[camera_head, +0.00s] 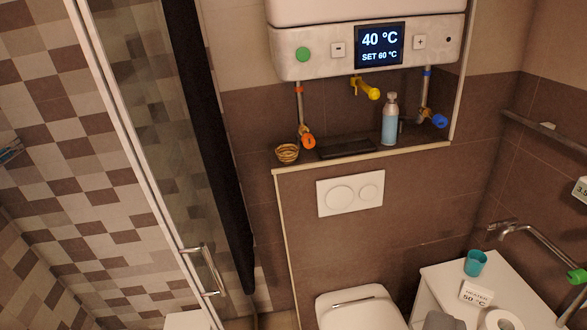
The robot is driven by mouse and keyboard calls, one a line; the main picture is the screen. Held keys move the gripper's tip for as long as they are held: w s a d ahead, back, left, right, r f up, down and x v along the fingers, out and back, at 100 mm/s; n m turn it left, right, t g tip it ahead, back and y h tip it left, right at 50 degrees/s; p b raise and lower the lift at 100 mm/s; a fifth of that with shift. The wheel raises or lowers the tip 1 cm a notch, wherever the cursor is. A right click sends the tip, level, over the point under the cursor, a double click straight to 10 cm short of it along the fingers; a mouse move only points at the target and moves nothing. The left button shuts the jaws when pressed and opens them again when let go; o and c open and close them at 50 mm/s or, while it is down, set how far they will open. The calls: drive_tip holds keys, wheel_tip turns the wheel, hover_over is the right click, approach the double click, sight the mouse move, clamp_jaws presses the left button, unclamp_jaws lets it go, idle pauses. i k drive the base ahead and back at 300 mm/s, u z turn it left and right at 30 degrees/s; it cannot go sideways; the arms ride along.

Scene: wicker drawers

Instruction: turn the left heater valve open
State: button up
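The water heater (360,40) hangs on the wall at the top, its display reading 40 °C and SET 60 °C. The left heater valve (308,141) has an orange handle and sits low on the left pipe, just above the ledge. A yellow valve (366,88) is under the middle of the heater. A blue valve (439,121) is on the right pipe. I cannot tell from this view how far the orange handle is turned. My gripper is not in view.
The ledge (420,148) holds a small striped bowl (287,153), a dark tray (346,149) and a bottle (389,122). A flush plate (350,193) and toilet (360,310) are below. A glass door with a handle (205,270) stands left; a white cabinet (440,280) stands right.

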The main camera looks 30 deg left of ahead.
sight(308, 141)
drive_tip(key=z, duration=0.15)
drive_tip(key=k, duration=0.15)
drive_tip(key=z, duration=0.5)
drive_tip(key=i, duration=1.5)
drive_tip(key=u, duration=0.8)
drive_tip(key=k, duration=0.5)
drive_tip(key=u, duration=0.1)
